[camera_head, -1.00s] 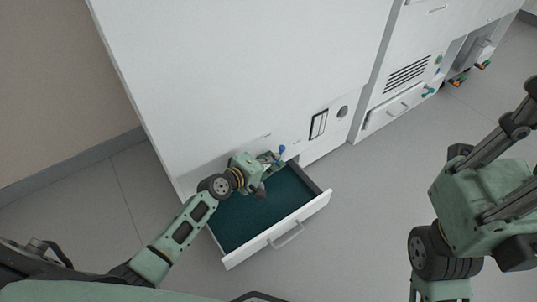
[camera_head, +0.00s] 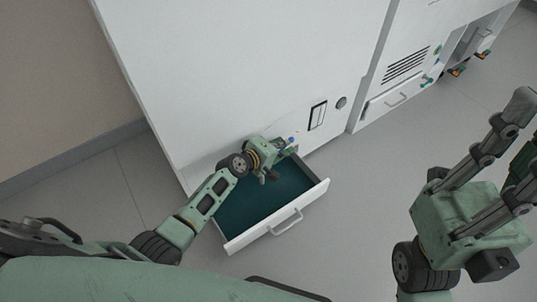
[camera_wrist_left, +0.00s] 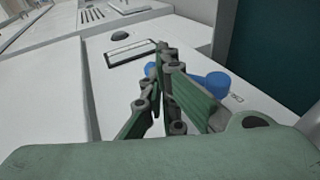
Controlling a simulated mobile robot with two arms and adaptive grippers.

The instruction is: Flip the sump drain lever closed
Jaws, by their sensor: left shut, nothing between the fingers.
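The blue lever (camera_head: 291,140) is on the white cabinet's front, just above the open drawer. The middle of the lever is hidden behind the fingers. My left gripper (camera_head: 287,149) is shut and empty, right at the lever; its fingers (camera_wrist_left: 163,55) overlap the lever in view. I cannot tell whether they touch it. My right gripper (camera_head: 527,145) is open and empty, away from the cabinet at right.
The open drawer (camera_head: 322,188) with a dark teal inside juts out below my left gripper. A black-framed panel (camera_head: 317,115) and a dark round knob (camera_head: 341,102) are on the cabinet front to the right. Floor at right of the drawer is clear.

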